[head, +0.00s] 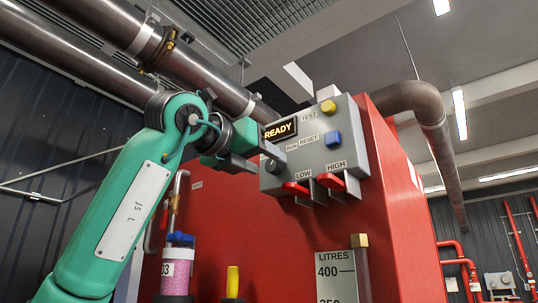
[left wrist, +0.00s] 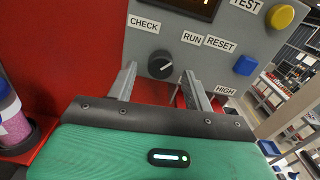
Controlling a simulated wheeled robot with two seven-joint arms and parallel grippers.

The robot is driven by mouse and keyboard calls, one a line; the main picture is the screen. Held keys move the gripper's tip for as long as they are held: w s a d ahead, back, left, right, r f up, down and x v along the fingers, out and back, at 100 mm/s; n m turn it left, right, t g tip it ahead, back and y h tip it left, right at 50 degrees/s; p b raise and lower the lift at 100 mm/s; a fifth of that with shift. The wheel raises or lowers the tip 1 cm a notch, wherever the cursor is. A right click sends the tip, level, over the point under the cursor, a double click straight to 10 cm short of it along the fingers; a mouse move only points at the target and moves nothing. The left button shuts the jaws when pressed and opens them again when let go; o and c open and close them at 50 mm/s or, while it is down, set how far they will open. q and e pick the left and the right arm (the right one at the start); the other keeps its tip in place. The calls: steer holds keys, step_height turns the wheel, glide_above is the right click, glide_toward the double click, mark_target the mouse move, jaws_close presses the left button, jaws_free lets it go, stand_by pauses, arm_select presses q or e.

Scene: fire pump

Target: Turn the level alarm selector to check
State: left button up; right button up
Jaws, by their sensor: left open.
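The level alarm selector is a dark round knob (left wrist: 161,65) on the grey control panel (head: 322,147). In the left wrist view its light pointer mark slants up and right, toward the RUN label (left wrist: 191,38). The CHECK label (left wrist: 143,24) is above and left of it. My left gripper (left wrist: 158,74) is open, with one finger on each side of the knob in the picture; I cannot tell whether they touch it. My right gripper is not in view.
The panel also has a READY display (head: 280,130), a yellow TEST button (head: 328,107), a blue RESET button (head: 333,138) and red LOW (head: 295,188) and HIGH (head: 330,182) levers below. It sits on a red tank (head: 235,225). Pipes (head: 130,30) run overhead.

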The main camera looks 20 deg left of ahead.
arm_select(q)
steer(key=shift+x, duration=0.95)
steer(key=shift+w, duration=0.15)
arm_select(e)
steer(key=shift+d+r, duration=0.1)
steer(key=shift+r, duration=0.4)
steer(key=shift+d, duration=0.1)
arm_select(q)
steer(key=c, duration=1)
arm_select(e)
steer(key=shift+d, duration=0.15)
